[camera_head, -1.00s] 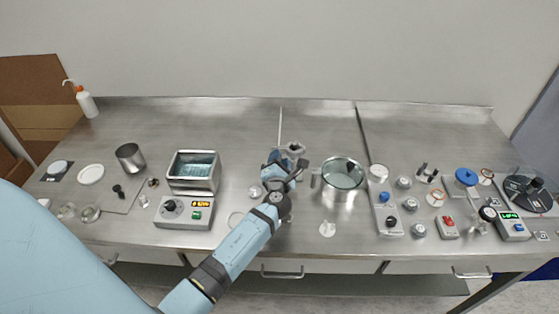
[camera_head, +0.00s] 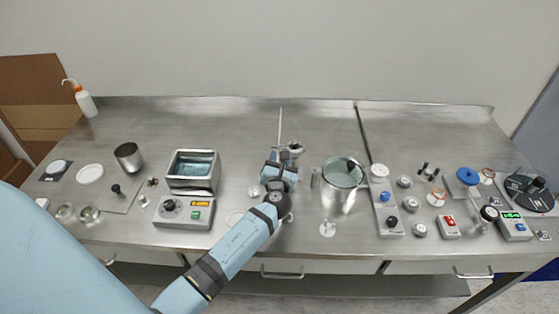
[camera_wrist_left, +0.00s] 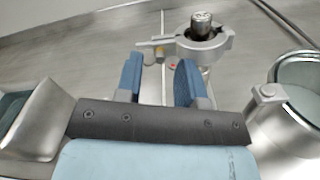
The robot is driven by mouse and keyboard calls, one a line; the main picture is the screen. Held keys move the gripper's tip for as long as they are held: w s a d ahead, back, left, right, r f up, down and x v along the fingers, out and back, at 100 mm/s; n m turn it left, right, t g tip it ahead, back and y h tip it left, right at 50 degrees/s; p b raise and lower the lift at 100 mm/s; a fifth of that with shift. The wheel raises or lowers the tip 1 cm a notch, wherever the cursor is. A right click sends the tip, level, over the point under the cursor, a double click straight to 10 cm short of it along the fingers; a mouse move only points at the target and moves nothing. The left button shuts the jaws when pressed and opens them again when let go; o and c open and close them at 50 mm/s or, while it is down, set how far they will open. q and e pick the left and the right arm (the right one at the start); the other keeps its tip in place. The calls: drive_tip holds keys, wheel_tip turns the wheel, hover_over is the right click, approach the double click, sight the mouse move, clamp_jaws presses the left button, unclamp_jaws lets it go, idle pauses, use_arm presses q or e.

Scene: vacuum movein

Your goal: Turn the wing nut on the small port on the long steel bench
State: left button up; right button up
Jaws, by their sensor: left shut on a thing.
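The small port (camera_wrist_left: 203,42) stands on the long steel bench (camera_head: 235,125), with a metal clamp ring around its neck and a dark-sided cap on top. In the head view the port (camera_head: 295,148) shows just beyond my left gripper (camera_head: 279,158). The wing nut (camera_wrist_left: 155,47) sits on the left side of the clamp in the left wrist view. My right gripper is not in view.
A water bath (camera_head: 193,172) with a control box (camera_head: 184,212) stands to the left. Several knobs and small devices crowd the right side. The bench behind the port is clear.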

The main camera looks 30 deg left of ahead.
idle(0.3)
use_arm(q)
drive_tip(key=o, duration=0.9)
drive_tip(key=shift+o, duration=0.2)
drive_tip(key=b+v, duration=0.1)
drive_tip(key=v, duration=1.2)
drive_tip(key=shift+s+f, duration=0.1)
drive_tip(key=shift+s+d+b, duration=0.2)
drive_tip(key=shift+s+b, duration=0.1)
